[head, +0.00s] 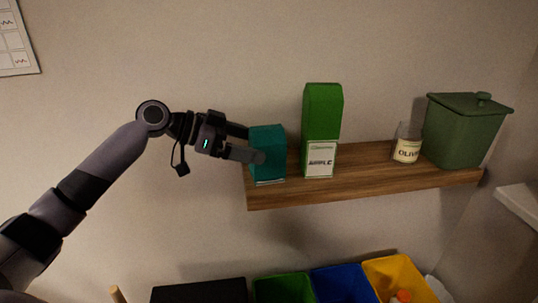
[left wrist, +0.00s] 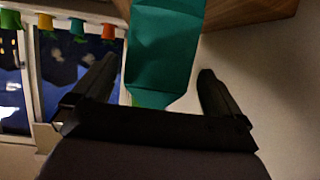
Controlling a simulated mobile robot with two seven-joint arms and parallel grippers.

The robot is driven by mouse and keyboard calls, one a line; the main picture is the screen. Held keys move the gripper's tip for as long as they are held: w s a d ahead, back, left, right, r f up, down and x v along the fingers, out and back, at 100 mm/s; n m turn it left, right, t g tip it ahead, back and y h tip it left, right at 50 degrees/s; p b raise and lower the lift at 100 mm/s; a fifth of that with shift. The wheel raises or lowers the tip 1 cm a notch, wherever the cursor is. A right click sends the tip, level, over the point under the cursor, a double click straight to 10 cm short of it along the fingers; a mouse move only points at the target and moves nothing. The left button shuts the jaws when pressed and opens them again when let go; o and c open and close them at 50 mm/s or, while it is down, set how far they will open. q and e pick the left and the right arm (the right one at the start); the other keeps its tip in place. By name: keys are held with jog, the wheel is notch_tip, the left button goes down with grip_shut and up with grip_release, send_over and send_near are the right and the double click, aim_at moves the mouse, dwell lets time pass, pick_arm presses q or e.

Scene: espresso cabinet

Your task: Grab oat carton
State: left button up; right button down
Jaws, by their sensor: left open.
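A teal carton (head: 268,150) stands upright at the left end of the wooden shelf (head: 350,180). Its label cannot be read, so I cannot confirm from print that it is the oat carton. My left gripper (head: 254,144) reaches it from the left, with its nearer finger overlapping the carton's front. In the left wrist view the teal carton (left wrist: 165,45) lies between the two spread fingers of my left gripper (left wrist: 157,70), with visible gaps beside it. The gripper is open. My right gripper is not in view.
Below are green (head: 284,288), blue (head: 342,284) and yellow (head: 395,270) bins. The middle of the shelf is clear.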

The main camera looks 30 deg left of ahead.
aim_at(267, 147)
pick_arm(q)
jog(key=p+x, duration=0.1)
jog(key=x, duration=0.2)
jog(key=shift+w+d, duration=0.2)
jog(key=shift+d, duration=0.2)
jog(key=shift+w+d+f, duration=0.2)
jog(key=shift+w+d, duration=0.05)
jog(key=c, duration=1)
jog(key=shift+r, duration=0.1)
